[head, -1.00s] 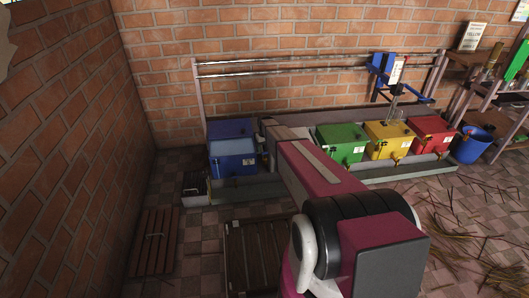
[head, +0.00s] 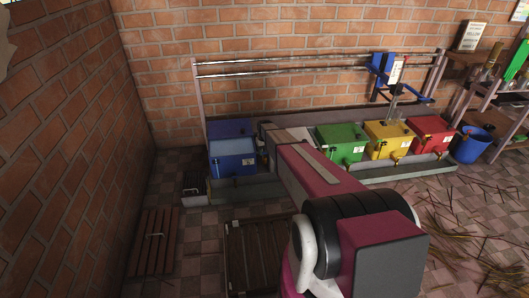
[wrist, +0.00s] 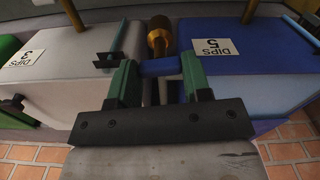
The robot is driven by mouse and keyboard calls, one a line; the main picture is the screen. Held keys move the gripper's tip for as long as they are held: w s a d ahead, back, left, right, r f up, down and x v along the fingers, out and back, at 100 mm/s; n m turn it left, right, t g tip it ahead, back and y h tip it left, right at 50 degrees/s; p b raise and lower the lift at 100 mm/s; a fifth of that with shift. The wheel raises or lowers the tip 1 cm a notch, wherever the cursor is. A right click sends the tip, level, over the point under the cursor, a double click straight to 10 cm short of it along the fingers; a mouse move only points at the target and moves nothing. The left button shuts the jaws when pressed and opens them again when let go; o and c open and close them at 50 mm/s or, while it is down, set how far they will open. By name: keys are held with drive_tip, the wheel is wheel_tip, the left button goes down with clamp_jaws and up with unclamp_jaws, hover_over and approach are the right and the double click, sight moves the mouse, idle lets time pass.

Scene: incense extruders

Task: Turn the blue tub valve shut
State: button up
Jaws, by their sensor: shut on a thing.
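The blue tub (head: 232,148) stands at the left end of the row in the head view. It fills the right of the wrist view (wrist: 230,75), with a label reading DIPS 5. A brass valve body (wrist: 159,36) with a blue handle (wrist: 160,67) sits beside the tub's edge. My gripper (wrist: 155,82) has green fingers, one on each side of the blue handle, and is shut on it. The handle lies across the gap between the fingers. In the head view my arm hides the gripper and the valve.
A white tub (wrist: 80,62) labelled DIPS 3 is left of the valve in the wrist view. Green (head: 341,142), yellow (head: 388,139) and red (head: 432,134) tubs stand to the right. A slatted crate (head: 250,255) is on the floor in front. A brick wall (head: 60,130) bounds the left.

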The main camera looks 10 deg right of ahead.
drive_tip(key=shift+m, duration=0.9)
drive_tip(key=o, duration=0.9)
wheel_tip(320, 180, up, 11)
drive_tip(key=shift+f, duration=0.1)
drive_tip(key=s+r, duration=0.4)
drive_tip(key=s, duration=0.8)
drive_tip(key=s+r, duration=0.3)
drive_tip(key=s, duration=0.9)
drive_tip(key=s+r, duration=0.4)
drive_tip(key=s, duration=0.9)
drive_tip(key=shift+s+a+r, duration=0.1)
drive_tip(key=shift+a+r, duration=0.05)
drive_tip(key=shift+r, duration=0.2)
